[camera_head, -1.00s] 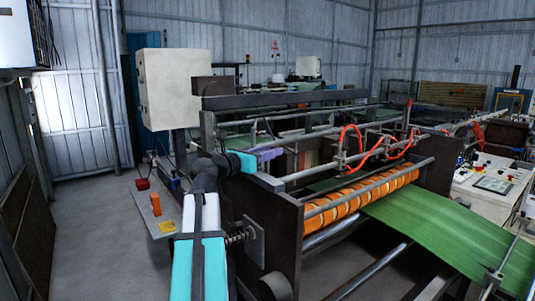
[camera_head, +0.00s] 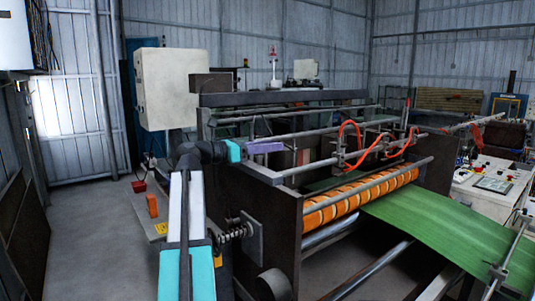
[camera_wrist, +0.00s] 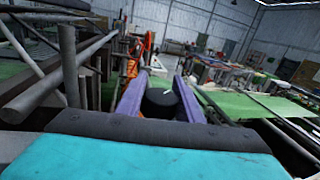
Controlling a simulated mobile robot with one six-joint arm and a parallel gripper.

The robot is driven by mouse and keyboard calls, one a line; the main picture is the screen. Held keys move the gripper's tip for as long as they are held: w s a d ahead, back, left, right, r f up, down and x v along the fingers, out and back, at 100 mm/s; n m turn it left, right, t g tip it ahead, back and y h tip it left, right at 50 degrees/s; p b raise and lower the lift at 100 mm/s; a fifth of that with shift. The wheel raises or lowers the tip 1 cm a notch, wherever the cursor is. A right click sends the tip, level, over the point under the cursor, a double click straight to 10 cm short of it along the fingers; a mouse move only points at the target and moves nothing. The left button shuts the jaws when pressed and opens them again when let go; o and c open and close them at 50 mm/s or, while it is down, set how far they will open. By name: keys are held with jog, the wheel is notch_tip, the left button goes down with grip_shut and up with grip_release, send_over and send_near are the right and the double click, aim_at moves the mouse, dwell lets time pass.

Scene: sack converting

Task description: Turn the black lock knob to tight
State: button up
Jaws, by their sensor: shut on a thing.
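In the wrist view, the black lock knob (camera_wrist: 160,103) is a round dark knob with a short white mark on its top. It sits between the two purple fingers of my gripper (camera_wrist: 160,84), which are shut on its sides. In the head view, my gripper (camera_head: 266,147) reaches over the near left end of the machine's frame from the left, level with the upper rail. The knob is hidden or too small to make out there.
The machine's dark side plate (camera_head: 272,220) stands below my gripper. To the right are an orange-ringed roller (camera_head: 360,190), a green sheet (camera_head: 440,225) and red hoses (camera_head: 350,140). A control desk (camera_head: 490,190) stands at far right.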

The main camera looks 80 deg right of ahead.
jog(key=shift+s+a+m+g+y+b, duration=0.1)
jog(key=shift+a+m+g+y+b, duration=0.25)
jog(key=shift+m+y+b, duration=0.8)
jog(key=shift+s+a+m+g+y+b, duration=0.15)
jog(key=shift+m+g+y+b, duration=0.5)
jog(key=shift+y+b, duration=0.95)
jog(key=shift+s+a+m+g+y+b, duration=0.1)
jog(key=shift+a+m+g+y+b, duration=0.2)
jog(key=shift+m+y+b, duration=1.1)
jog(key=shift+y, duration=0.45)
jog(key=o, duration=1.1)
jog(key=shift+s, duration=0.2)
jog(key=shift+c, duration=0.2)
jog(key=shift+w, duration=0.1)
jog(key=shift+w, duration=0.15)
